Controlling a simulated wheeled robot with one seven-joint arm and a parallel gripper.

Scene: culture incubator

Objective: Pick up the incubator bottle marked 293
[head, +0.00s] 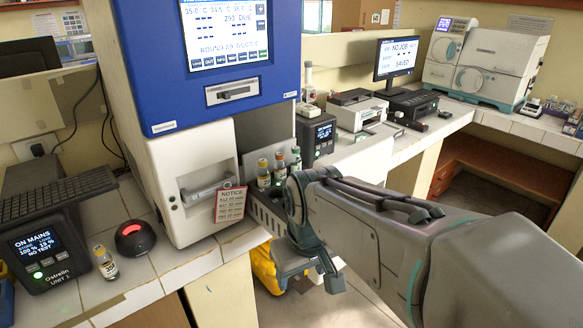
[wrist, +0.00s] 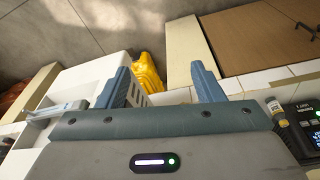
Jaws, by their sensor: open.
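Several small bottles with dark or orange caps (head: 263,174) stand in a grey rack (head: 268,217) at the right side of the blue-and-white incubator (head: 190,140). Another small bottle (head: 106,263) with a yellowish cap and a pale label stands alone on the tiled counter at left. A bottle (wrist: 277,112) also shows at the right edge of the wrist view, beside a black unit. I cannot read 293 on any bottle label. My gripper (head: 312,274) is open and empty, low in front of the rack, apart from every bottle. Its fingers (wrist: 160,78) show spread in the wrist view.
A black power unit (head: 45,255) and a round black device with a red light (head: 134,237) flank the lone bottle. A notice (head: 230,205) hangs on the incubator front. A yellow container (head: 264,268) is below the counter, behind my gripper.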

